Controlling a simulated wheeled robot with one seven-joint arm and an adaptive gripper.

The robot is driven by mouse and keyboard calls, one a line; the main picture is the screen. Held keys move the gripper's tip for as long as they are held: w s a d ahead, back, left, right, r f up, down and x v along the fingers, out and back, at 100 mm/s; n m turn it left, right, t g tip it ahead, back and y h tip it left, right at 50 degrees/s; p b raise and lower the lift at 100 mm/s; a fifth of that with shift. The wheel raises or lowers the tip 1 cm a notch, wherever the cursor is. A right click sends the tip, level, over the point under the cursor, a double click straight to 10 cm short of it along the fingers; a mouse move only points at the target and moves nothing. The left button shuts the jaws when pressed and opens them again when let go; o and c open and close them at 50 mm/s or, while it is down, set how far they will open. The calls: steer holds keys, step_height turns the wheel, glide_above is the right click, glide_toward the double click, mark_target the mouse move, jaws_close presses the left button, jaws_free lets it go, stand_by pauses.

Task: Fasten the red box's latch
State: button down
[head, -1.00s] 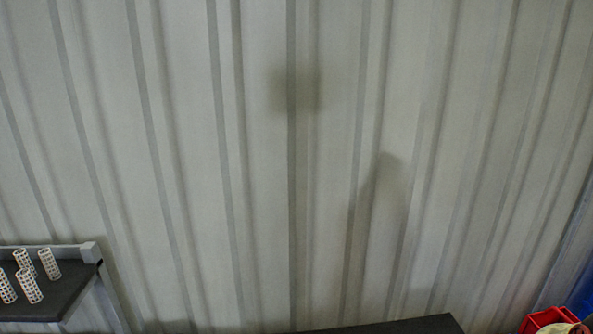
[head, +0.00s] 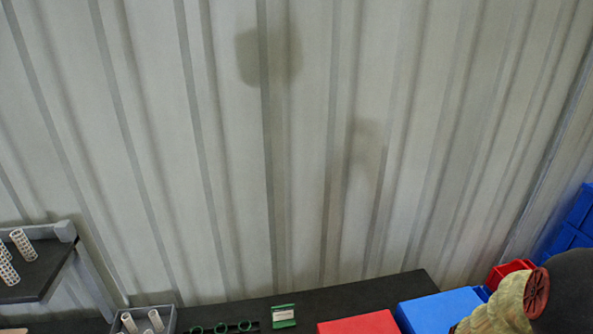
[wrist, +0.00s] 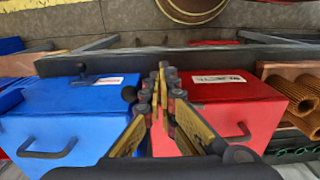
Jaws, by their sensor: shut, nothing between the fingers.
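The red box (wrist: 228,105) is at the right of centre in the wrist view, with a dark handle (wrist: 232,134) on its near face and a white label (wrist: 218,79) on its top. Its top (head: 360,324) also shows at the bottom edge of the head view. My gripper (wrist: 162,78) is shut and empty, with its fingers between the red box and a blue box in the picture. It covers the red box's left part. I cannot make out the red box's latch or tell whether it is fastened. My gripper is not recognisable in the head view.
The blue box (wrist: 65,110) with its own handle stands left of the red box in the wrist view. Brown cartridges (wrist: 300,92) lie at the right. The head view shows a green-and-white pack (head: 283,316), a grey bin (head: 165,316) of white perforated tubes and a red bin (head: 508,272).

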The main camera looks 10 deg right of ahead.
step_height(320, 180, up, 8)
steer(key=p, duration=0.5)
steer(key=shift+p, duration=0.4)
steer(key=shift+f, duration=0.1)
steer(key=s+a+r+t+b, duration=0.1)
steer(key=a+r+t+b, duration=0.1)
steer(key=a+r+b, duration=0.4)
steer(key=a+r+m+t+b, duration=0.1)
steer(key=a+r+t+b, duration=0.2)
steer(key=a+b, duration=1)
step_height(320, 180, up, 4)
steer(key=shift+s+a+f+t, duration=0.25)
steer(key=shift+s+a+t, duration=0.1)
steer(key=shift+a, duration=0.45)
